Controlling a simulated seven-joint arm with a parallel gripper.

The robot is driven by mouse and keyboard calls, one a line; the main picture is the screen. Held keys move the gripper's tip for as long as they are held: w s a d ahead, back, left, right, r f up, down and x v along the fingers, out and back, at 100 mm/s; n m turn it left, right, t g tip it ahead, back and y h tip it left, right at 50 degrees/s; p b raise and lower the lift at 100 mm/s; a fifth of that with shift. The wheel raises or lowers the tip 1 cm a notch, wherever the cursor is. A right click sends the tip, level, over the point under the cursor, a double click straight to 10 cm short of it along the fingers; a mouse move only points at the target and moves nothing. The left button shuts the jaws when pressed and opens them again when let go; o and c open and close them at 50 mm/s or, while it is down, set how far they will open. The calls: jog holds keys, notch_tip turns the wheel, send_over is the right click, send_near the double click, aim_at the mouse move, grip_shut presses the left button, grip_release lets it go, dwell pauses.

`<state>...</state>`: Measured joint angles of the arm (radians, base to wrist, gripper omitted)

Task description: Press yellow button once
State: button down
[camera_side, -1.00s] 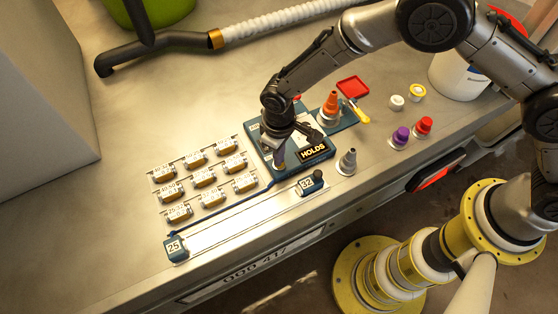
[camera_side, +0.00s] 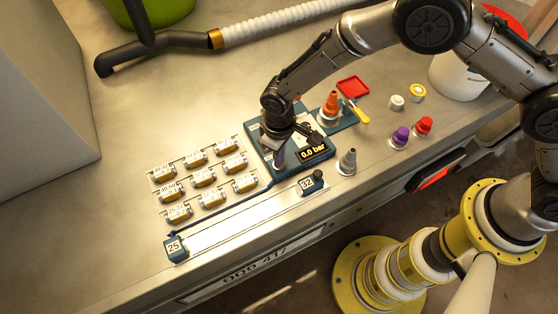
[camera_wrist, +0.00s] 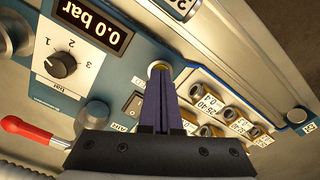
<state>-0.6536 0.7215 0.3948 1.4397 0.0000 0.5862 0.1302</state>
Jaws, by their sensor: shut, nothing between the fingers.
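A pale yellow round button (camera_wrist: 158,67) sits on the blue control panel (camera_wrist: 128,72) in the wrist view. My gripper (camera_wrist: 160,76) is shut and empty, with its dark purple fingers pointing at the button. The fingertips overlap the button's lower edge and hide part of it; I cannot tell whether they touch it. In the side view my gripper (camera_side: 279,162) is low over the panel's front left part, and the button is hidden there. The panel's display (camera_side: 313,152) reads 0.0 bar.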

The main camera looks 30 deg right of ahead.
notch_tip(320, 180, up, 11)
dwell(0.9)
jog(key=shift+f, duration=0.1)
dwell(1.6)
